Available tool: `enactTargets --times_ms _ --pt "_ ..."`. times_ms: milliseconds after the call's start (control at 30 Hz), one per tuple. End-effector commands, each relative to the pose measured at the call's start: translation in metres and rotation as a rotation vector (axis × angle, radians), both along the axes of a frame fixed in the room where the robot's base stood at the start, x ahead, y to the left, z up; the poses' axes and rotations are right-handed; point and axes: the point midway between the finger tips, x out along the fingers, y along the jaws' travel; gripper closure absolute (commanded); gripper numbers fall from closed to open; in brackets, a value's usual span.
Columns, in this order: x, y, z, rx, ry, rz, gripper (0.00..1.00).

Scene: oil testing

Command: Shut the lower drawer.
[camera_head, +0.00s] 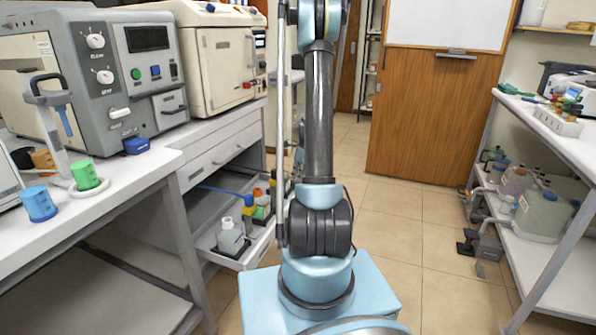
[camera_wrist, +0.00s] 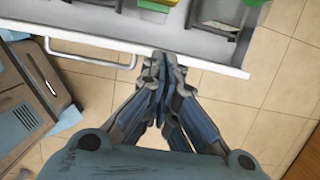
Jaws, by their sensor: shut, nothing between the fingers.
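The lower drawer (camera_head: 259,247) is pulled out from under the left bench in the head view, with bottles and small containers inside. Its pale front edge (camera_wrist: 222,69) runs across the top of the wrist view, and its bar handle (camera_wrist: 88,62) shows left of my fingers. My gripper (camera_wrist: 161,60) is shut and empty, with its fingertips at the outer side of the drawer front, right of the handle. I cannot tell whether they touch it. In the head view my arm covers part of the drawer's right side, and my gripper cannot be made out.
The upper drawer (camera_head: 216,162) is shut above it. The left bench (camera_head: 132,170) carries grey and cream machines and blue and green cups. A right-hand shelf (camera_head: 534,250) holds bottles. The tiled floor (camera_head: 425,225) between them is clear, with a wooden door (camera_head: 425,120) behind.

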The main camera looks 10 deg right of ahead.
Motion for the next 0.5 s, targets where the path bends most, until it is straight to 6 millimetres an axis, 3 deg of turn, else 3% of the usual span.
enactTargets --times_ms 200,500 --pt "0.006 0.008 -0.025 0.0 -0.001 0.003 1.0" --pt "0.025 0.034 -0.024 -0.001 0.001 0.002 1.0"
